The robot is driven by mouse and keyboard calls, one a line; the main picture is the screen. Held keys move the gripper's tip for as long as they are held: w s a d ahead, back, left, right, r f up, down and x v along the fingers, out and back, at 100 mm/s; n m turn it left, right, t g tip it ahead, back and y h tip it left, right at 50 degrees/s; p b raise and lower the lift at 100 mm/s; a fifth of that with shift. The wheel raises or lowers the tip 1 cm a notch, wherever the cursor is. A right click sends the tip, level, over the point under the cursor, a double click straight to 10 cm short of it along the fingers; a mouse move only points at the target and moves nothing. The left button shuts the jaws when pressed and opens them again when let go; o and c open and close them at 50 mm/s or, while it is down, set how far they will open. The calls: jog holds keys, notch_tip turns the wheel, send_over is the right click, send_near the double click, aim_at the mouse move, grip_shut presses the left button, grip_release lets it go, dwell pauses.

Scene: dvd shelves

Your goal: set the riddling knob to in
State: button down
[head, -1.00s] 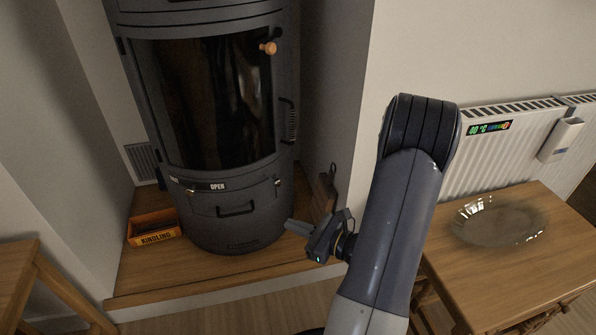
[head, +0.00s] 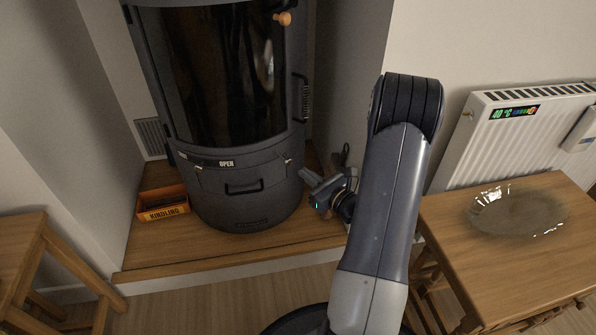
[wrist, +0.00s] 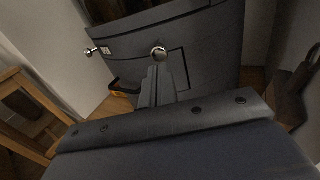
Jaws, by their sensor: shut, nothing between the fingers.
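The dark grey stove (head: 240,195) stands in the alcove. A small pale metal knob (head: 288,160) sticks out at the right of its front, below the glass. A round silver knob (wrist: 159,53) shows in the wrist view, just beyond my fingertips, with a small visible gap in the picture. I see no readable label on it, so I cannot tell its setting. My gripper (head: 306,175) is shut and empty, pointing left toward the stove's right side, a little below the knob. Its closed fingers (wrist: 160,84) point at the silver knob in the wrist view.
A lever plate reading OPEN (head: 226,163) and a drawer handle (head: 244,187) are on the stove front. An orange kindling box (head: 163,204) stands left of the stove. A wooden table (head: 500,250) with a glass dish (head: 515,214) is at the right, beside a radiator (head: 520,135).

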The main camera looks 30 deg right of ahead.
aim_at(291, 161)
jog(key=b+x, duration=0.1)
jog(key=x, duration=0.2)
jog(key=shift+w+a+f, duration=0.1)
jog(key=shift+w, duration=0.2)
jog(key=shift+w+a, duration=0.1)
jog(key=shift+w, duration=0.25)
jog(key=x, duration=0.3)
jog(key=shift+w, duration=0.4)
jog(key=shift+r, duration=0.3)
jog(key=shift+s, duration=0.1)
